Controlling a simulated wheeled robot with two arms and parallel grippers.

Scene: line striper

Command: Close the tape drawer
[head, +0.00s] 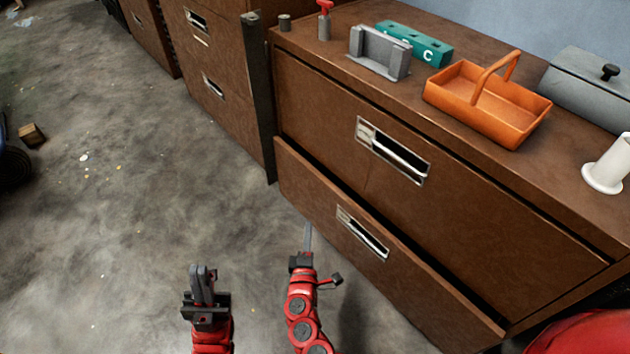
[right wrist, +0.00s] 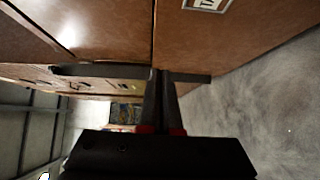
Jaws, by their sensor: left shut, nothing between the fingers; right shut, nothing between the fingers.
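The lower drawer (head: 315,195) of the brown cabinet stands out a little from the cabinet front, with a dark gap along its top edge. Its metal handle with a label (head: 362,232) faces the floor area in front. In the right wrist view a label plate (right wrist: 207,4) is partly cut off at the top. My right gripper (head: 308,230) is shut and empty, close in front of the lower drawer's face, left of its handle. Whether it touches is unclear. It also shows in the right wrist view (right wrist: 162,75). My left gripper (head: 203,270) is shut and empty over open floor.
The upper drawer (head: 310,105) sits flush. On the cabinet top stand an orange basket (head: 480,110), a grey holder (head: 380,55), a teal block (head: 415,42), a grey box (head: 590,85) and a white cylinder (head: 610,165). Concrete floor (head: 110,220) is open to the left.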

